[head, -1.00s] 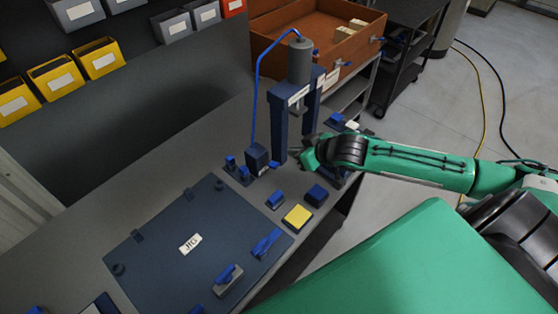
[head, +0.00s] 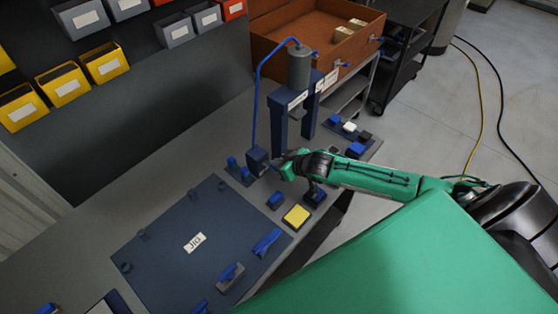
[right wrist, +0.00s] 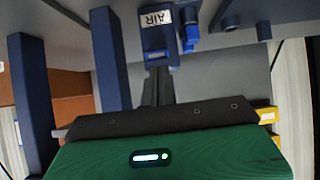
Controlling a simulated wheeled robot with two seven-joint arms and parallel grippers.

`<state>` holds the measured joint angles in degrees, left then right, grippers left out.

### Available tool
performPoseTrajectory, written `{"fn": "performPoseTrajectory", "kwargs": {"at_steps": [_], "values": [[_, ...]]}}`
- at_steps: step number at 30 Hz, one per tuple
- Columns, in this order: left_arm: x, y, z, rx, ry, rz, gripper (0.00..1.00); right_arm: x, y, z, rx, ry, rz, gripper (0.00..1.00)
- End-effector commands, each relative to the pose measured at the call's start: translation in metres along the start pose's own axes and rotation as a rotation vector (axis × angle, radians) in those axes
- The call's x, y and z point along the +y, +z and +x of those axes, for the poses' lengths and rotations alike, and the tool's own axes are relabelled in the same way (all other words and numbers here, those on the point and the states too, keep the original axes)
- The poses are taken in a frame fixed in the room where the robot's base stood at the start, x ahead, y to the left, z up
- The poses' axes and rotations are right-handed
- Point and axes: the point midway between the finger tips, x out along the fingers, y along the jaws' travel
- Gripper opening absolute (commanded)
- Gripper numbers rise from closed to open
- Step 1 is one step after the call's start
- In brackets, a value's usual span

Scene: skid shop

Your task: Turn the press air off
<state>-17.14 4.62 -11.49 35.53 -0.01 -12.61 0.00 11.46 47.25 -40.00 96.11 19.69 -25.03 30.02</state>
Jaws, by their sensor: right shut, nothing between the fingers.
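The press air box (head: 257,161) is a dark blue block at the foot of the blue air hose, left of the press (head: 299,92). In the right wrist view the box (right wrist: 157,28) carries a white AIR label, and a bright blue fitting (right wrist: 189,27) stands beside it on the right. My right gripper (head: 277,166) is shut and empty, with its tips close to the box. In the right wrist view its dark fingers (right wrist: 157,82) point at the box's near face; I cannot tell whether they touch. My left gripper is not in view.
A dark blue JIG plate (head: 180,232) lies on the bench in front. A yellow-topped block (head: 297,216) and small blue blocks sit near its right corner. The press posts (right wrist: 110,60) stand close to my right gripper. An orange-brown open drawer (head: 285,45) is behind.

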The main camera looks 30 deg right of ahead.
Motion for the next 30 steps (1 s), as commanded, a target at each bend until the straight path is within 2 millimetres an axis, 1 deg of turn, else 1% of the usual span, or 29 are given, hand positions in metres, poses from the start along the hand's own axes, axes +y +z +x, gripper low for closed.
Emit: {"fn": "performPoseTrajectory", "kwargs": {"at_steps": [12, 18, 30], "values": [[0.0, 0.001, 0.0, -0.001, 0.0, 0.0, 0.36, 0.0, 0.003, 0.001, 0.002, 0.0, 0.001, 0.0], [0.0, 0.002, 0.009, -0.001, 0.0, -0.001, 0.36, 0.0, 0.009, 0.002, 0.036, -0.001, 0.002, 0.0], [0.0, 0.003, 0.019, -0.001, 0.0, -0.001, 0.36, 0.0, 0.013, 0.002, 0.093, -0.001, 0.003, 0.0]]}}
